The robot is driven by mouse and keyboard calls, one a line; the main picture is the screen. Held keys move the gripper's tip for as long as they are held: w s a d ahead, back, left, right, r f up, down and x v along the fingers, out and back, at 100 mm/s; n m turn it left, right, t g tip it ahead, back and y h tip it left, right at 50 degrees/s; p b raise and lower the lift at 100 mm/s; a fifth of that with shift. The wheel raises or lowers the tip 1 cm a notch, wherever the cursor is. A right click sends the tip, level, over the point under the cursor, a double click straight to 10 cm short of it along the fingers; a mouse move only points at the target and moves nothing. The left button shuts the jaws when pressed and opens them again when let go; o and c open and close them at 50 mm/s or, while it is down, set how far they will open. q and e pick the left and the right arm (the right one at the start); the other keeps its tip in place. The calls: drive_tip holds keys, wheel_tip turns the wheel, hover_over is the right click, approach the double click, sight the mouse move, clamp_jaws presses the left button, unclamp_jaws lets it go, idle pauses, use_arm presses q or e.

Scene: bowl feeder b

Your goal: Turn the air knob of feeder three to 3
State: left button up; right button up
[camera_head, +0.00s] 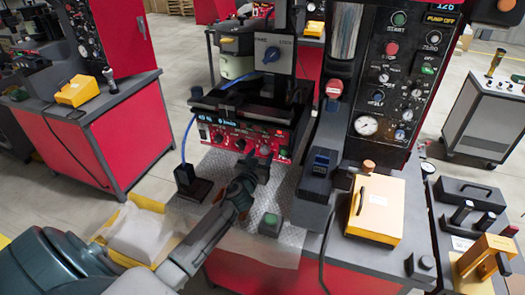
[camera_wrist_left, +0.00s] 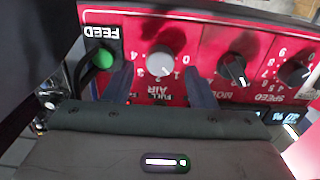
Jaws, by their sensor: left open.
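The red feeder control panel (camera_head: 248,139) faces me in the middle of the head view, with a row of knobs and a lit display. In the left wrist view the panel looks upside down. The grey round air knob (camera_wrist_left: 160,62) shows there above the AIR label, with numbers around it. I cannot read its setting for sure. My left gripper (camera_head: 254,168) is at the panel's lower front. Its open fingers also show in the left wrist view (camera_wrist_left: 159,74), one on each side below the knob, with no visible grip on it. My right gripper is not in view.
The left wrist view also shows a green FEED button (camera_wrist_left: 101,58), a black MODE knob (camera_wrist_left: 234,69) and a black SPEED knob (camera_wrist_left: 294,71) beside the air knob. In the head view, a black stand (camera_head: 192,184) and a green-button box (camera_head: 270,224) flank my left arm.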

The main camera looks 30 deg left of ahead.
use_arm(q)
drive_tip(key=shift+x, duration=0.9)
drive_tip(key=c, duration=1)
